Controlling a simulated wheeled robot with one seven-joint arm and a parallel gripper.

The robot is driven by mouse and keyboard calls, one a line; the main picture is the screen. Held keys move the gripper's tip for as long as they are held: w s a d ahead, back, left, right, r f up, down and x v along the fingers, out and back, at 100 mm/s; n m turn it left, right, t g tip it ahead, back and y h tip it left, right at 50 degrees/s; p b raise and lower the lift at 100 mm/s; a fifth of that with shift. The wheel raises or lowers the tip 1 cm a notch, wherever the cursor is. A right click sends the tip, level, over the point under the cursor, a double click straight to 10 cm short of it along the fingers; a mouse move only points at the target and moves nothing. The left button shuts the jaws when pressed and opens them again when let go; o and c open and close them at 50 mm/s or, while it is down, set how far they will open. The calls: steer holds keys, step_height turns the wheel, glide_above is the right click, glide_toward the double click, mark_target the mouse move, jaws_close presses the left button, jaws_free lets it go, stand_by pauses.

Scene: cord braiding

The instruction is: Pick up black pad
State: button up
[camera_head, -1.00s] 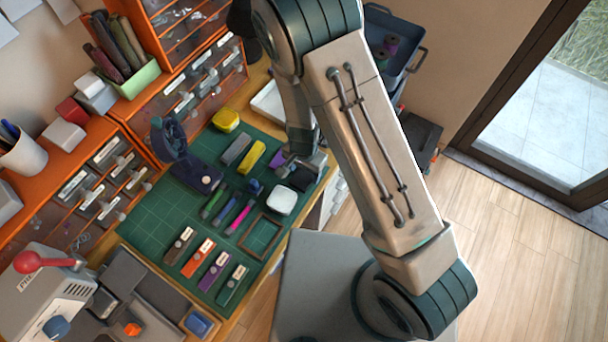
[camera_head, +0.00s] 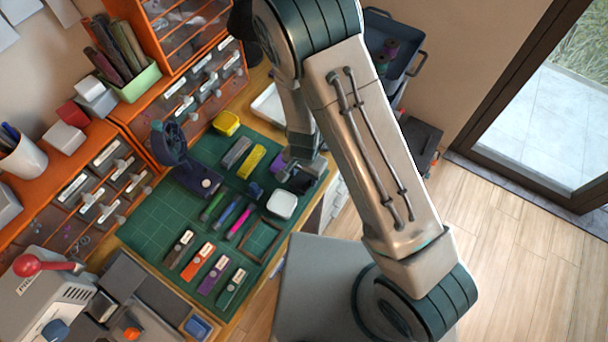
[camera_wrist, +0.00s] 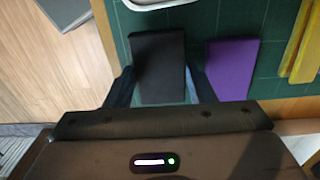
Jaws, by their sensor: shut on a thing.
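The black pad (camera_wrist: 159,66) is a flat dark rectangle in the wrist view, lying between the two fingers of my gripper (camera_wrist: 160,88). The fingers are shut on its near part, one on each side. In the head view my gripper (camera_head: 292,172) is over the far right part of the green mat, and the black pad (camera_head: 303,184) shows partly beside it. I cannot tell whether the pad is clear of the mat. A purple pad (camera_wrist: 231,68) lies just to the right of it in the wrist view.
The green cutting mat (camera_head: 150,222) holds a white dish (camera_head: 282,204), a yellow pad (camera_head: 251,162), a grey pad (camera_head: 236,152), several coloured markers and labelled strips. A dark blue device (camera_head: 200,180) stands on the mat. Orange drawer units (camera_head: 205,85) border the bench at left.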

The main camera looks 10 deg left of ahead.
mark_target(306, 178)
steer(key=r, duration=0.3)
steer(key=shift+d+r, duration=0.3)
steer(key=shift+r, duration=0.1)
steer(key=s+d+r+b, duration=0.1)
steer(key=d+r, duration=0.2)
steer(key=d, duration=0.2)
steer(key=s+d+r, duration=0.1)
steer(key=d+r, duration=0.3)
steer(key=d, duration=0.2)
steer(key=w+d+f+n, duration=0.1)
steer(key=w+d+n, duration=0.3)
steer(key=w+d, duration=0.7)
steer(key=w, duration=0.3)
steer(key=shift+w+f, duration=0.2)
steer(key=shift+f, duration=0.2)
